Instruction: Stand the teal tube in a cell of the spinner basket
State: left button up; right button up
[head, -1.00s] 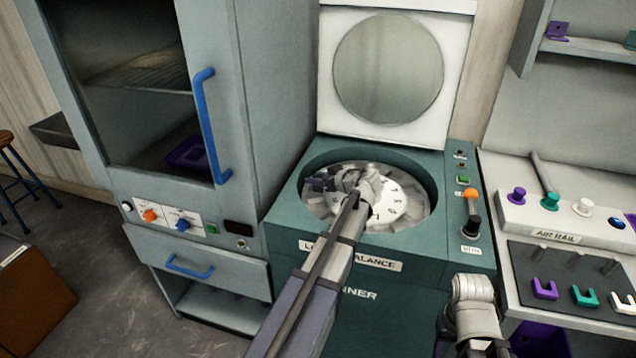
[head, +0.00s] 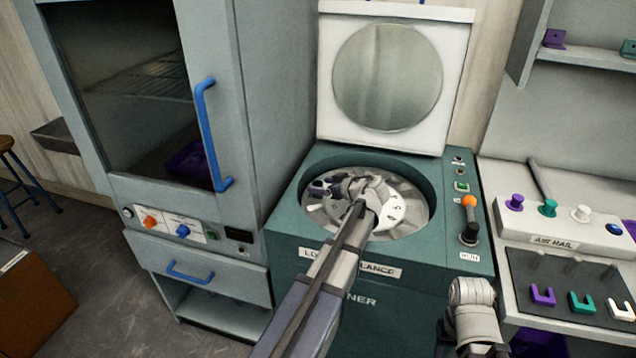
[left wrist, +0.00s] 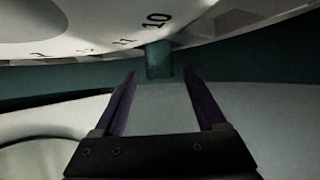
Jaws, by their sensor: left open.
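The spinner basket (head: 407,222) is a pale numbered wheel with cells around its rim, inside the round well of the teal spinner (head: 290,215). Its lid is up. My left gripper (head: 318,188) is over the left side of the basket, fingers pointing left. In the left wrist view the dark fingers (left wrist: 160,75) are apart. A short upright teal piece, apparently the teal tube (left wrist: 159,58), shows beyond and between the fingertips, below the number 10. I cannot tell whether it touches the basket floor. The tube cannot be made out in the head view. My right gripper is out of view.
The raised lid (head: 388,75) stands behind the well. A grey cabinet (head: 270,90) with a blue handle is close on the left. The well wall surrounds my left gripper.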

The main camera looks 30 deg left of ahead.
pick_arm(q)
jog(key=p+v, duration=0.3)
jog(key=v, duration=0.5)
jog(key=shift+r, duration=0.15)
jog(key=shift+s+d+r, duration=0.2)
jog(key=shift+s+d, duration=0.05)
jog(key=shift+d, duration=0.4)
